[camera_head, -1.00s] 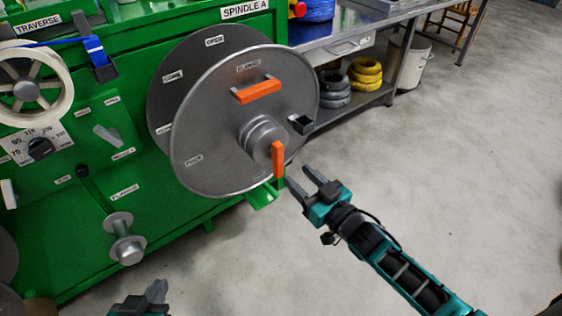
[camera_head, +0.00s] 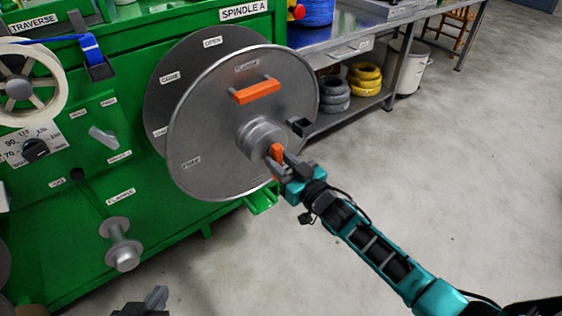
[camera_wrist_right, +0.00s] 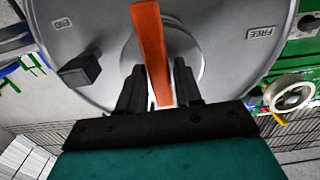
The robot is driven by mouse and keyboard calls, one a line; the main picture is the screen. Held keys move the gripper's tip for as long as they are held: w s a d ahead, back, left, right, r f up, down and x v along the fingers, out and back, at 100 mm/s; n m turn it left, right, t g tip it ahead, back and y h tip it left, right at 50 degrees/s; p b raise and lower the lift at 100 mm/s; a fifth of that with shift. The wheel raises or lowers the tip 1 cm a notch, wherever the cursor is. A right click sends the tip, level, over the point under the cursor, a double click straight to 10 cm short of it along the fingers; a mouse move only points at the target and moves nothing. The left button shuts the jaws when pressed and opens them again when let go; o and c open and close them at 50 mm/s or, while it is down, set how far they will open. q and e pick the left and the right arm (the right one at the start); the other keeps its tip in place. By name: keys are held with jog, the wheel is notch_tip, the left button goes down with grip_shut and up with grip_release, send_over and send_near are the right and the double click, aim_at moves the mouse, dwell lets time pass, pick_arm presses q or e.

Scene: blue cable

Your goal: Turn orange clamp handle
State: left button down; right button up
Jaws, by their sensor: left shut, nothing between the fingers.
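The orange clamp handle (camera_head: 276,152) sticks out from the hub at the centre of the grey spindle flange (camera_head: 215,125). It also shows in the right wrist view (camera_wrist_right: 150,45), long and slightly tilted. My right gripper (camera_head: 279,163) is at the handle, and its two fingers (camera_wrist_right: 160,80) stand one on each side of the handle's lower part. They look open, with small gaps beside the handle. My left gripper (camera_head: 155,298) is at the bottom edge of the head view, partly cut off, shut and empty, away from the handle.
A second orange grip (camera_head: 256,92) sits higher on the flange, and a dark square block (camera_head: 299,126) sits to the hub's right. The green machine (camera_head: 150,215) fills the left. A metal bench (camera_head: 350,25) stands behind. The floor at right is clear.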

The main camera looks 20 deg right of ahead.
pick_arm(q)
jog(key=shift+s+a+f, duration=0.1)
jog(key=shift+f, duration=0.2)
pick_arm(e)
grip_shut()
pick_arm(q)
jog(key=shift+r, duration=0.2)
pick_arm(e)
jog(key=shift+r+m+p, duration=0.15)
jog(key=shift+m+p, duration=0.55)
jog(key=shift+m, duration=0.1)
jog(key=shift+a+m+p, duration=0.15)
jog(key=shift+m+p, duration=0.4)
jog(key=shift+m, duration=0.25)
jog(key=m+p, duration=0.1)
jog(key=m, duration=0.3)
jog(key=shift+s+a+m+p, duration=0.1)
jog(key=shift+a+m+p, duration=0.05)
jog(key=shift+m+p, duration=0.15)
pick_arm(q)
notch_tip(320, 180, up, 2)
jog(key=shift+a+r+b, duration=0.15)
jog(key=shift+r+b, duration=0.1)
jog(key=shift+b, duration=0.15)
pick_arm(e)
jog(key=m, duration=1)
jog(key=shift+s+a+r, duration=0.1)
jog(key=shift+a+r, duration=0.15)
jog(key=shift+r, duration=0.15)
